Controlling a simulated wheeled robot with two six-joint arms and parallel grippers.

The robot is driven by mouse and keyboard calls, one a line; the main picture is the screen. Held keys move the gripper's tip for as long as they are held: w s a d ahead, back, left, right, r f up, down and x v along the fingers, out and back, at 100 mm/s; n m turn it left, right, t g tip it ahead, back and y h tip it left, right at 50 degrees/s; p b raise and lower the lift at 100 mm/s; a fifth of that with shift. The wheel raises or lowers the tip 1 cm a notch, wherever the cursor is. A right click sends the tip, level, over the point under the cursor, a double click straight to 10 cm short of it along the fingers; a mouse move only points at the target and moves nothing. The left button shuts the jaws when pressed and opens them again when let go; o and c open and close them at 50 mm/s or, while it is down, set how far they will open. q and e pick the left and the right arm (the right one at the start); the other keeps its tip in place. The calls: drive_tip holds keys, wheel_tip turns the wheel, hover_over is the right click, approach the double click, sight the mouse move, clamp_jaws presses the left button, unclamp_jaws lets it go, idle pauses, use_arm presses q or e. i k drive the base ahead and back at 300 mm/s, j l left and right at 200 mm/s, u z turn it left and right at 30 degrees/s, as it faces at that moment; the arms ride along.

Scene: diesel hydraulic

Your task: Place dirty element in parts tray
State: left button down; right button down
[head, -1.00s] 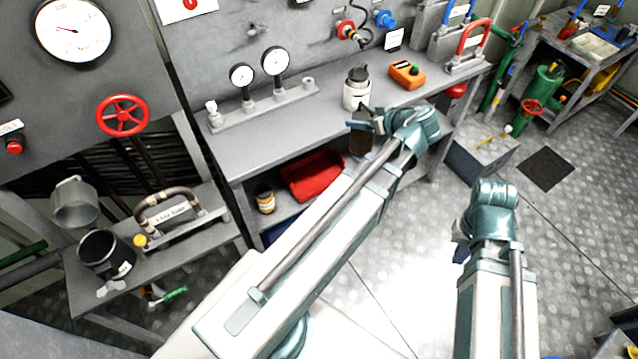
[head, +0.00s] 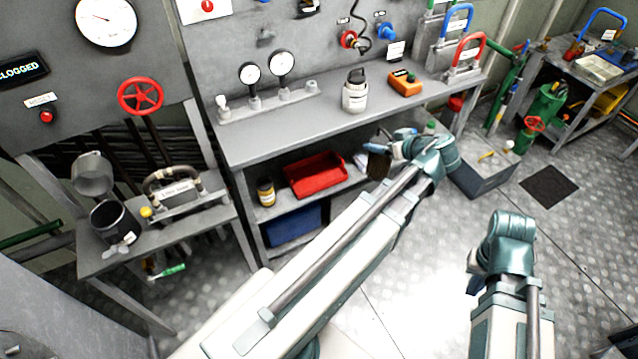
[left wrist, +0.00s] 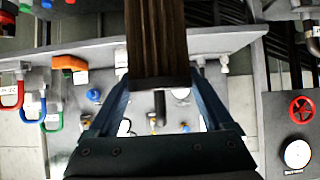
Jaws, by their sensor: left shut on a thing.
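My left gripper (head: 386,147) is shut on the dirty element (head: 378,166), a dark brown cylinder that hangs below the fingers. In the head view it is in front of the bench, below the top's front edge. In the left wrist view the element (left wrist: 157,40) shows brown and ribbed, between the two blue fingers. The parts tray (head: 316,174) looks to be the red open tray on the shelf under the bench, left of the element. It appears empty. My right gripper (head: 474,277) is low at the right, its fingers mostly hidden behind its wrist.
The bench top (head: 290,138) overhangs the shelf. A white bottle (head: 355,92) and an orange box (head: 404,83) stand on it. A jar (head: 266,192) is left of the tray and a blue bin (head: 293,226) below. A side table (head: 170,234) holds a black pot (head: 112,221).

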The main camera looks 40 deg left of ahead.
sight(315, 177)
drive_tip(key=l+u, duration=0.1)
drive_tip(key=l, duration=0.3)
drive_tip(key=i+l+u, duration=0.2)
drive_tip(key=u, duration=0.15)
drive_tip(key=i+l+u, duration=0.5)
drive_tip(key=u, duration=0.15)
